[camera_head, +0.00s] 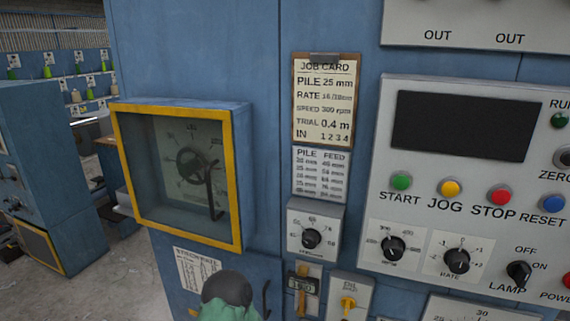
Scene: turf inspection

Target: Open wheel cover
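The wheel cover (118,150) is a yellow-framed clear front on a blue box at the left of the machine's face. It looks shut, with its frame flush against the box. Behind the clear pane is a round dial plate with a dark central knob (192,163) and markings. A dark, thin upright handle (210,190) shows near the pane's right side; I cannot tell if it is on the pane or behind it. Neither of my grippers is in view.
A job card (323,100) hangs right of the cover. A control panel (470,205) with buttons, knobs and a dark screen fills the right. A dark rounded object with green material (228,290) sits below the cover. Shelves with spools (60,70) stand far left, beyond open floor.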

